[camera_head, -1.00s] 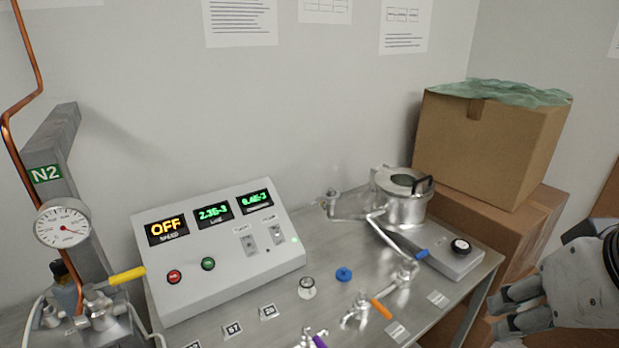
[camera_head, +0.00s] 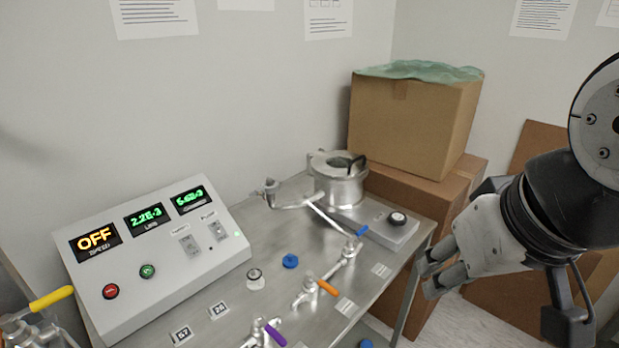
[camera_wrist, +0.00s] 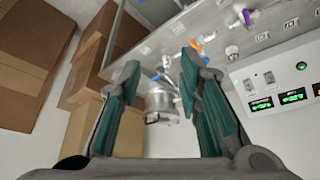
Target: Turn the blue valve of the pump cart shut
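The blue valve handle (camera_head: 361,231) is on the pipework of the metal pump cart (camera_head: 330,260), just in front of the round steel chamber (camera_head: 338,180). A separate blue round cap (camera_head: 290,261) lies on the cart top, left of the orange-handled valve (camera_head: 328,288). My gripper (camera_head: 430,280) is off the cart's right edge, to the right of and apart from the blue handle. In the wrist view its two fingers (camera_wrist: 160,72) are spread with nothing between them. A small blue patch shows beyond them there; I cannot tell whether it is the handle.
Cardboard boxes (camera_head: 415,125) are stacked behind and right of the cart. A control panel (camera_head: 155,255) reading OFF stands at left. A purple-handled valve (camera_head: 275,335) and a yellow handle (camera_head: 52,298) are nearer the front. A flat grey box with a black knob (camera_head: 385,234) adjoins the chamber.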

